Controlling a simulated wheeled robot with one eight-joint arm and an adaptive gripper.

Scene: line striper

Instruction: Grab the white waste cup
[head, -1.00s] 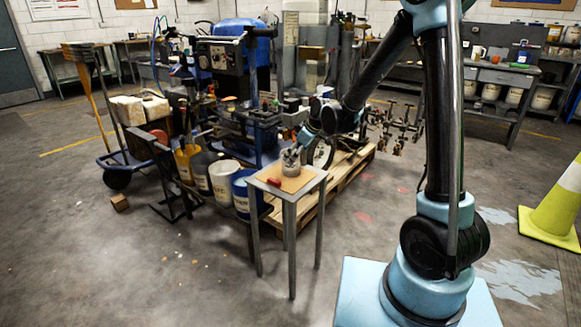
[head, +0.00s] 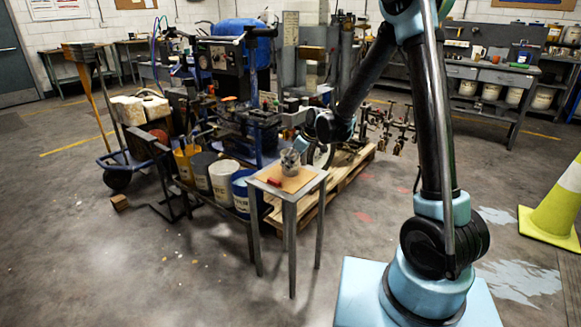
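A small pale cup (head: 290,168), greyish white, stands upright on the brown top (head: 272,178) of a small metal table. It is the only cup on that table. My arm reaches down from the upper right, and my gripper (head: 292,154) is at the upper part of the cup. The fingers are small and dark here and overlap the cup's rim. I cannot tell whether they touch it, straddle it or are closed on it.
A small red object (head: 274,182) lies on the table's front edge left of the cup. A blue bucket (head: 244,192) and a white bucket (head: 222,180) stand close left. A wooden pallet (head: 352,172) is behind right. A yellow-green cone (head: 556,208) stands far right.

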